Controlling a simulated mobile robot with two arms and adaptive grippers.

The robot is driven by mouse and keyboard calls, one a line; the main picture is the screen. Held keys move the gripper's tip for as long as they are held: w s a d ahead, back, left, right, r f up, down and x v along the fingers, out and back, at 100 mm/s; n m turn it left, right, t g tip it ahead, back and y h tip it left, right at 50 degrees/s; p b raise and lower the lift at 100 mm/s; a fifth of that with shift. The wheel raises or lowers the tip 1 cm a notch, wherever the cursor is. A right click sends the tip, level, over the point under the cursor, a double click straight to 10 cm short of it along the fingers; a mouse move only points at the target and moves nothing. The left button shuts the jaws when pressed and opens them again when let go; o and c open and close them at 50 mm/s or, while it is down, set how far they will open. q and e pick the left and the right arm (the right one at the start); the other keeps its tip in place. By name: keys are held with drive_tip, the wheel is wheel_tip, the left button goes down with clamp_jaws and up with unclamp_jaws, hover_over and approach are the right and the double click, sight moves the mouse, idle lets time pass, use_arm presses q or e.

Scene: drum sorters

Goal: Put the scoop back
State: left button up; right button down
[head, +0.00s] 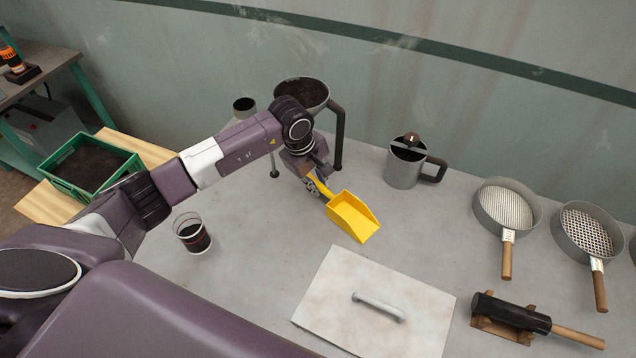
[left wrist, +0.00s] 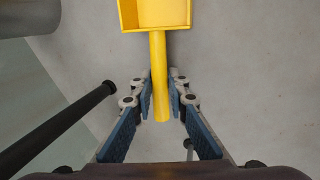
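The yellow scoop (head: 353,216) is near the middle of the bench in the head view, its open pan pointing to the lower right. My left gripper (head: 318,187) is at its handle end. In the left wrist view the handle of the scoop (left wrist: 160,75) runs between the two blue finger pads of my left gripper (left wrist: 160,88), which close in on both its sides. The pan is beyond the fingertips and looks empty. I cannot tell if the scoop touches the bench. My right gripper is not in view.
Behind the gripper stands a dark-filled bowl (head: 302,92) on a black-legged stand (head: 338,140). A metal mug (head: 405,165), two sieves (head: 507,205) (head: 588,230), a mallet (head: 512,312) on a rest, a white lid (head: 340,290) and a glass (head: 191,232) surround the clear middle.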

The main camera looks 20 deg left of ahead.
use_arm(q)
drive_tip(key=o, duration=0.3)
drive_tip(key=shift+o, duration=0.2)
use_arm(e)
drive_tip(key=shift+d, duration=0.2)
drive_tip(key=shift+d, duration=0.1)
use_arm(q)
drive_tip(key=shift+r, duration=0.1)
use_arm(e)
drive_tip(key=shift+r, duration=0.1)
